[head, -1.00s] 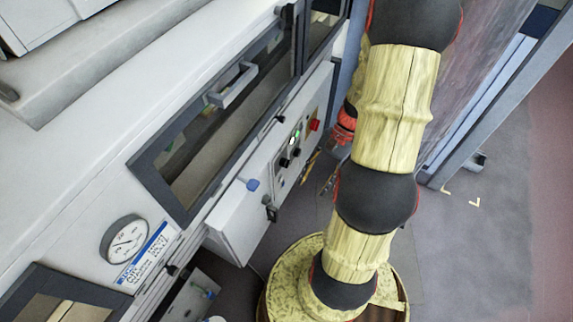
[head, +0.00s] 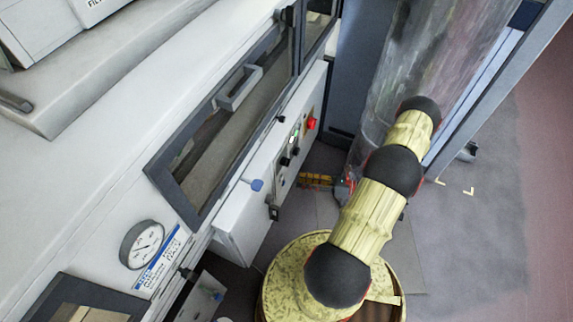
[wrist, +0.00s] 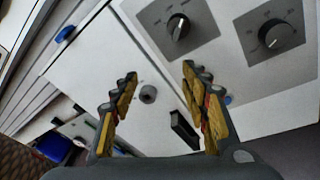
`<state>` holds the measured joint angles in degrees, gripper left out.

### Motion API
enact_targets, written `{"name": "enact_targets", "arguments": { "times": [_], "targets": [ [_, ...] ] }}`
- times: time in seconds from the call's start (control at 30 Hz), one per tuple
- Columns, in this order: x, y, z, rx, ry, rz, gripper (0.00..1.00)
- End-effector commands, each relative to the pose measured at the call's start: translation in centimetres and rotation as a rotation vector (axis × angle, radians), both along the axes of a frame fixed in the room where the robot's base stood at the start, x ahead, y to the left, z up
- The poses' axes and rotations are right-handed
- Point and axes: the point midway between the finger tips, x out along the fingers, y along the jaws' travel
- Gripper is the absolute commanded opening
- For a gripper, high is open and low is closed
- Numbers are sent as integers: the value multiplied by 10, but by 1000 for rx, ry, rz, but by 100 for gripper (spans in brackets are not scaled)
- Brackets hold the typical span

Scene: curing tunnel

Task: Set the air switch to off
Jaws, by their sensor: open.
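A white control box (head: 243,222) on the machine's side carries dark knobs (head: 285,161), a lit indicator (head: 292,139) and a red button (head: 311,123). The wrist view shows a rotary knob on a grey plate (wrist: 158,22) and a second dial knob (wrist: 271,35). Their labels are too small to read, so I cannot tell which control is the air switch or how it is set. My gripper (wrist: 160,80) is open and empty, its yellow fingers spread before the white panel below the dials. In the head view my gripper (head: 316,181) is small, low beside the box.
A blue knob (head: 257,185) and a dark latch (head: 273,212) are on the box. A round grey knob (wrist: 148,94) and a black handle (wrist: 184,130) lie near my fingers. A pressure gauge (head: 142,244) is at lower left. Grey floor (head: 480,250) is open at right.

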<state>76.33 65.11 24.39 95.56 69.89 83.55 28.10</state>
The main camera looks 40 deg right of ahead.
Motion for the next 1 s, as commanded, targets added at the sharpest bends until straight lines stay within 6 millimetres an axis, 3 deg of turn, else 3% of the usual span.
{"name": "enact_targets", "arguments": {
  "times": [0.03, 0.1, 0.17, 0.37, 0.7, 1.0],
  "targets": [
    [9, -19, 7, 13, -9, -47, 46],
    [17, -36, 15, 47, -20, -102, 46],
    [21, -43, 23, 90, -25, -136, 46],
    [28, -37, 28, 138, -17, -137, 46],
    [73, -14, 27, 135, -17, -132, 46],
    [90, -7, 27, 136, -17, -136, 46]
  ]
}}
